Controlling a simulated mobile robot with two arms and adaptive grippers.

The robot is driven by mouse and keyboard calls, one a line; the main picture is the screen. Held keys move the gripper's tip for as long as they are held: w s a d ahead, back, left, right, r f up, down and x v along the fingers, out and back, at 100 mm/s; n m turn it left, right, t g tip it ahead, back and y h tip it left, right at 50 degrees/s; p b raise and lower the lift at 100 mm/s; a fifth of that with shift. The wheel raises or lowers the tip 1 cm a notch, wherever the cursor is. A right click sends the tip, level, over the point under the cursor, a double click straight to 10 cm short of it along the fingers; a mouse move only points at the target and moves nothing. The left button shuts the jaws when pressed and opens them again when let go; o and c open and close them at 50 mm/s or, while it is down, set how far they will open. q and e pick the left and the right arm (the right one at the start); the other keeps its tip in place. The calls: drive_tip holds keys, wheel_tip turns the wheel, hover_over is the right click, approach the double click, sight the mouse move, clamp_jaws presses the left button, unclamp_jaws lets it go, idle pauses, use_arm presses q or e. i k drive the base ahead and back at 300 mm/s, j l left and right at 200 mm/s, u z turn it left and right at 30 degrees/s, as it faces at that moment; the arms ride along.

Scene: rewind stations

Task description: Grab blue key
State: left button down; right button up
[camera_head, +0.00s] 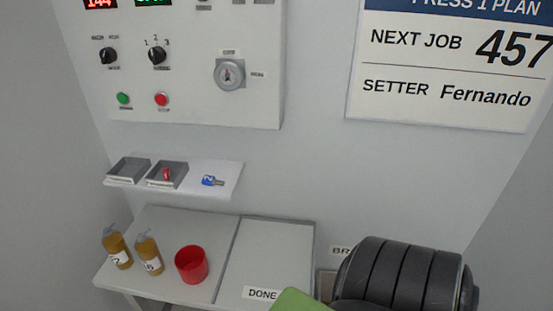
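A small blue key (213,181) lies flat on the right part of a narrow white shelf (229,179) below the control panel. Its blue tag carries a white mark and its metal end points right. A red key (166,175) sits in the right one of two grey trays on the same shelf, left of the blue key. A round key switch (229,75) is on the panel above.
Below stands a table (180,225) with two amber bottles (117,250) (149,254), a red cup (191,264) and a board marked DONE (262,294). A black ribbed round shape and a green patch block the lower right. A sign (450,70) hangs upper right.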

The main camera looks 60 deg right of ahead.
sight(209, 181)
drive_tip(key=z, duration=1.3)
